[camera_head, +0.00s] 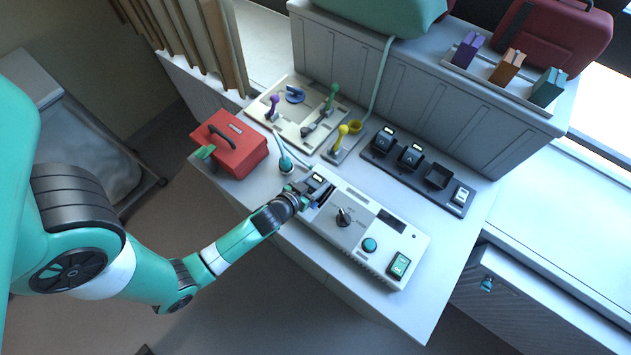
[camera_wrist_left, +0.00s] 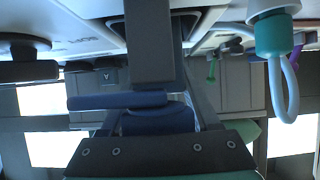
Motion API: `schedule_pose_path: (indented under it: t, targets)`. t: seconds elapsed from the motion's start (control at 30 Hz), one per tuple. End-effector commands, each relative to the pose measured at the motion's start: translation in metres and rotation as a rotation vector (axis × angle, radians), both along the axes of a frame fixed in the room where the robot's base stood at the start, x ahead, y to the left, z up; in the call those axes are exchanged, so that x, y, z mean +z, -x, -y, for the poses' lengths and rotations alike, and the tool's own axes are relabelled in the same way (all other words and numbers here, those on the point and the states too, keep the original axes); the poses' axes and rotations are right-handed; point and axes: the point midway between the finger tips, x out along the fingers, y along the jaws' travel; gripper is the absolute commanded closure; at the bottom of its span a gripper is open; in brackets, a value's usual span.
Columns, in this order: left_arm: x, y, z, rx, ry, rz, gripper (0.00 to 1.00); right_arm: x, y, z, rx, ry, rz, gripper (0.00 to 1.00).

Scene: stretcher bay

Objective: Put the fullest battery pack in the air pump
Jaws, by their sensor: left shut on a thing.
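The air pump (camera_head: 365,238) is a long white box on the counter, with a knob, a dark display and a teal button on top. My left gripper (camera_head: 308,190) is at the pump's far left end, shut on a dark battery pack (camera_head: 318,179). The pack is at the bay there; the gripper partly hides it, and I cannot tell how deep it sits. In the left wrist view the gripper's dark fingers (camera_wrist_left: 150,45) reach up to the white housing. A black charger (camera_head: 420,172) holds dark packs in its two left slots; its third slot looks empty. My right gripper is not in view.
A red case (camera_head: 230,147) stands left of the pump. A teal-ended hose (camera_head: 285,164) lies close beside my gripper. Behind are a tray of coloured fittings (camera_head: 298,113) and a yellow-handled part (camera_head: 342,137). A small light-coloured unit (camera_head: 461,196) sits at the charger's right end.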

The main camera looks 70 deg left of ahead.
Motion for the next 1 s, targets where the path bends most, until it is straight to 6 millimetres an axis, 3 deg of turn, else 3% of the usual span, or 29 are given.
schedule_pose_path:
  t: [0.03, 0.07, 0.2, 0.5, 0.67, 1.0]
  targets:
    - [-0.004, 0.002, 0.0, 0.003, 0.007, -0.009, 1.0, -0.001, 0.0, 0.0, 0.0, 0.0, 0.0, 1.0]
    - [-0.006, 0.003, 0.001, 0.004, 0.008, -0.012, 0.36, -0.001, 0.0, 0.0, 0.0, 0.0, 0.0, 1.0]
    - [-0.007, 0.003, 0.001, 0.004, 0.01, -0.014, 0.11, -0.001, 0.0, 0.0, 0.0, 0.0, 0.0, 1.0]
    - [-0.008, 0.004, 0.001, 0.005, 0.012, -0.017, 0.08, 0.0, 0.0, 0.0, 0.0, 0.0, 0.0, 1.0]
    - [0.01, 0.003, 0.001, 0.004, 0.01, -0.016, 0.08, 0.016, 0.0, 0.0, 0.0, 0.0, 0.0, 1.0]
    - [0.045, 0.063, 0.042, -0.002, 0.006, -0.014, 0.08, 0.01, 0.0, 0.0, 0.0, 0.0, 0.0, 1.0]
